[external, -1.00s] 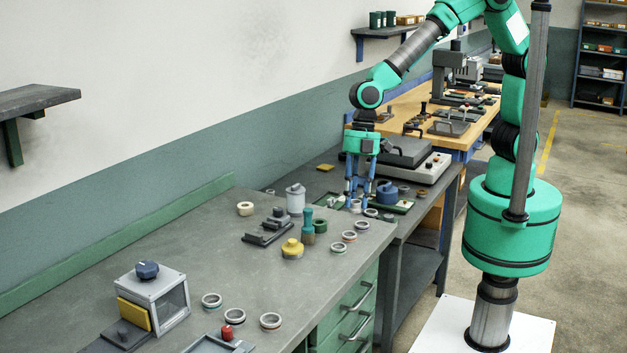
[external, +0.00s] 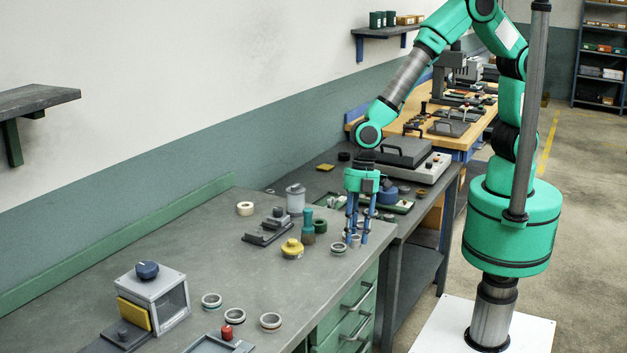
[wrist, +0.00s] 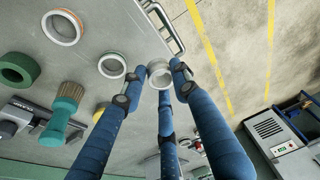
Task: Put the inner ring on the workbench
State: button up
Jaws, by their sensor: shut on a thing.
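My gripper (external: 357,238) has blue fingers pointing down at the right edge of the grey workbench (external: 200,245). In the wrist view, the fingertips of my gripper (wrist: 160,75) are shut on a small pale metal ring, the inner ring (wrist: 160,83). The ring is just inside the bench edge in that view. In the external view it is mostly hidden among the fingers. I cannot tell whether it touches the bench top.
Loose rings lie close by, one beside the fingers (external: 338,249) and several more in the wrist view (wrist: 112,65). Bare bench lies in front.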

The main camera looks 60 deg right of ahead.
jog(key=shift+w+a, duration=0.1)
jog(key=w+a, duration=0.3)
jog(key=a, duration=0.1)
jog(key=w+a+f, duration=0.1)
jog(key=w+a, duration=0.2)
jog(key=a, duration=0.1)
jog(key=w+a+b, duration=0.1)
jog(key=w+a, duration=0.2)
jog(key=a, duration=0.2)
jog(key=shift+f, duration=0.2)
jog(key=shift+f+b, duration=0.35)
jog(key=shift+f, duration=1.45)
jog(key=shift+d+f, duration=0.1)
jog(key=o, duration=1.2)
